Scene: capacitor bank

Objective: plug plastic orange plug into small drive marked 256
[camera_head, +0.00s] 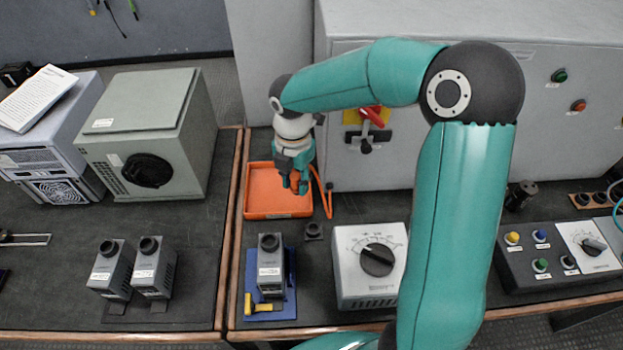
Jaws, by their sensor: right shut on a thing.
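My right gripper (297,182) points down over the orange tray (278,208). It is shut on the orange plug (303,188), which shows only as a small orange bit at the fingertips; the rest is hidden. An orange cable (326,192) curves down beside the tray's right edge. Three small dark drives stand in front: one (270,268) on a blue base below the tray, and two, a left one (110,270) and a right one (153,268), on the left bench. Their labels are too small to read, so I cannot tell which is 256. My left gripper is out of view.
A grey dial box (368,285) stands right of the blue-based drive. A small dark socket piece (313,231) lies between the tray and the dial box. A yellow handle (262,305) is at the blue base's front. A large grey cabinet (450,150) stands behind.

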